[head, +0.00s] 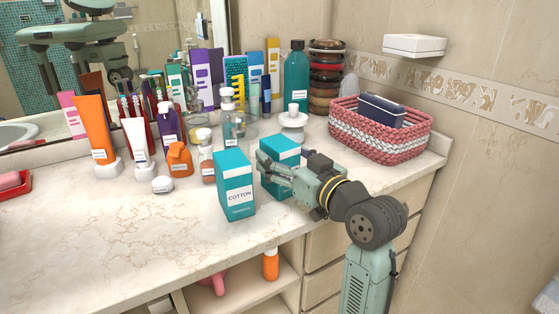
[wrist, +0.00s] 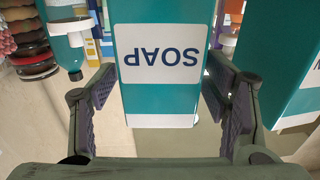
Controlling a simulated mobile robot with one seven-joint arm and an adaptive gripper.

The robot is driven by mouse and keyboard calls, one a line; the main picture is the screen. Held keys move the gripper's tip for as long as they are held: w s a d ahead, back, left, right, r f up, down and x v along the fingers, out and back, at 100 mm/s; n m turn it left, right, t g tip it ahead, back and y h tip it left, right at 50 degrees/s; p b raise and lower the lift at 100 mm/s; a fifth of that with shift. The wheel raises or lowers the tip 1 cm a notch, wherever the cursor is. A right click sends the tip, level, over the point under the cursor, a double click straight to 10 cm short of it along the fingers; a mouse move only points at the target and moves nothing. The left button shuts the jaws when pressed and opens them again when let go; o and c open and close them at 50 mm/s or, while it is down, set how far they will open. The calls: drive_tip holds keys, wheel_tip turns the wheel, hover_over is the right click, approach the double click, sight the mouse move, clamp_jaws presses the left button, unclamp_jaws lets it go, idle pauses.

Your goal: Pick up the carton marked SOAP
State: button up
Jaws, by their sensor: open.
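The teal carton marked SOAP (wrist: 160,95) stands between the two fingers of my gripper (wrist: 162,82) in the wrist view, its white label upside down. The fingers are open, one on each side, with a visible gap to the carton's sides. In the head view the SOAP carton (head: 279,150) stands upright on the counter, its front partly hidden by my gripper (head: 280,166).
A similar teal carton marked COTTON (head: 236,184) stands close on the left; part of it shows in the wrist view (wrist: 285,65). A white pedestal dish (head: 293,121) is behind. A pink woven basket (head: 380,140) is at right. The front-left counter is clear.

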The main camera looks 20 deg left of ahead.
drive_tip(key=shift+w+a, duration=0.35)
drive_tip(key=shift+a, duration=0.25)
drive_tip(key=shift+c, duration=0.4)
drive_tip(key=c, duration=1.2)
